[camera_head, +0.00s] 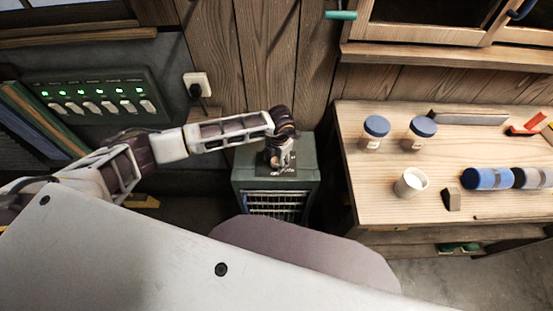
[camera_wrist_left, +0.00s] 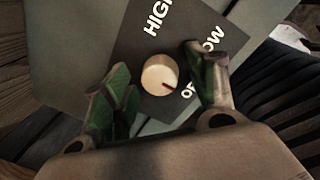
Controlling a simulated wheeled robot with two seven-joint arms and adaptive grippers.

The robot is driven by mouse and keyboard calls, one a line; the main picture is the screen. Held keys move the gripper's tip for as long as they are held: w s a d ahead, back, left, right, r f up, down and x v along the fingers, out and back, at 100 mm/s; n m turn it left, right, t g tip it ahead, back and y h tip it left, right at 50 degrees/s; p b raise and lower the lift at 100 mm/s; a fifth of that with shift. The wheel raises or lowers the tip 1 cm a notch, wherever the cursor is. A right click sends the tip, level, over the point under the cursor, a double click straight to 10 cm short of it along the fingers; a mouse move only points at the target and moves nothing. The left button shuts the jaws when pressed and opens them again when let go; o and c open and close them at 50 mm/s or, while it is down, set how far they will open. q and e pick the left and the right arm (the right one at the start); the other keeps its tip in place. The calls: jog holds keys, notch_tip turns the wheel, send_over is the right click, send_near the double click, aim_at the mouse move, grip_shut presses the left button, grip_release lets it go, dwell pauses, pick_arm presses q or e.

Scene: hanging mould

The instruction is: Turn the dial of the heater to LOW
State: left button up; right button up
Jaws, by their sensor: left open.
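The green heater (camera_head: 248,176) stands on the floor against the wooden wall, with a dark label plate on its top. The cream, round dial (camera_wrist_left: 160,75) shows in the left wrist view, and its red mark points towards the word OFF. HIGH is at the top of the plate and LOW at the right, partly covered by a finger. My left gripper (camera_head: 281,163) is over the heater's top and hides the dial in the head view. In the wrist view, its open green-padded fingers (camera_wrist_left: 162,88) are on either side of the dial, apart from it. My right gripper is out of view.
A wooden workbench (camera_head: 455,195) stands right of the heater, with two blue-lidded jars (camera_head: 376,131), a white cup (camera_head: 411,182) and a blue roll (camera_head: 487,178). A switch panel (camera_head: 95,92) and a wall socket (camera_head: 197,84) are to the left.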

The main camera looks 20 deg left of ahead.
pick_arm(q)
jog(key=shift+c, duration=0.5)
jog(key=c, duration=0.9)
jog(key=shift+c, duration=0.2)
jog(key=shift+n, duration=0.5)
jog(key=n+b, duration=0.1)
jog(key=n, duration=0.3)
jog(key=shift+w+n, duration=0.1)
jog(key=shift+n, duration=0.3)
jog(key=n, duration=0.6)
jog(key=shift+g, duration=0.4)
jog(key=shift+w, duration=0.1)
jog(key=o, duration=1)
